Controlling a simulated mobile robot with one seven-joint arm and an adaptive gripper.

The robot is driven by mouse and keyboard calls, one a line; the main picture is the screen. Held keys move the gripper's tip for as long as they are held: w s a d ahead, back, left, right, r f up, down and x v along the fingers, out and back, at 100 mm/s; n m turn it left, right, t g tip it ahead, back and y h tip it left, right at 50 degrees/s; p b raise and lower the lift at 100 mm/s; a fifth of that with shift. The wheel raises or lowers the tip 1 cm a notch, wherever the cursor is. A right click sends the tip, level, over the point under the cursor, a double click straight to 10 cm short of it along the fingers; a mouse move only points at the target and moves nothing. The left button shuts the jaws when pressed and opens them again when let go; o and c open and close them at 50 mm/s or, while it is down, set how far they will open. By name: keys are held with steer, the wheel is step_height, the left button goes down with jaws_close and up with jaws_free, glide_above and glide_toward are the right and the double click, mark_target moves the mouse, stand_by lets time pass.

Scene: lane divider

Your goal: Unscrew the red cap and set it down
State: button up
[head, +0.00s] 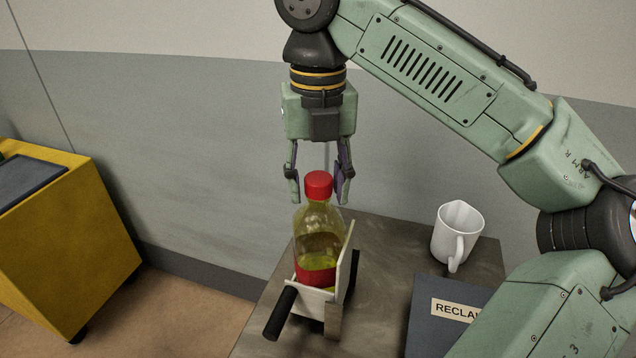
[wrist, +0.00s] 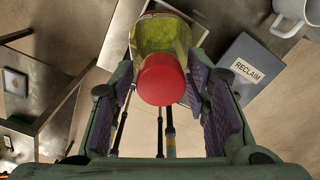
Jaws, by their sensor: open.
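The red cap (head: 318,185) sits on top of a clear bottle (head: 319,232) holding yellowish liquid. The bottle stands upright in a white holder (head: 346,262) with black handles on the table. My gripper (head: 320,200) points down above the bottle, its fingers apart on either side of the cap. In the wrist view the red cap (wrist: 160,80) lies between the open purple-padded fingers (wrist: 163,108), with space at both sides. The bottle (wrist: 163,38) shows behind the cap, and no contact is visible.
A white mug (head: 457,236) stands on the table (head: 384,250) right of the bottle. A dark box labelled "RECLAIM" (head: 428,325) lies at the front right, partly hidden by my arm. A yellow cabinet (head: 85,240) stands at the left, apart from the table.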

steer(key=shift+m, duration=0.8)
steer(key=shift+m, duration=0.9)
steer(key=shift+m, duration=0.8)
steer(key=shift+m, duration=0.9)
steer(key=shift+c, duration=0.4)
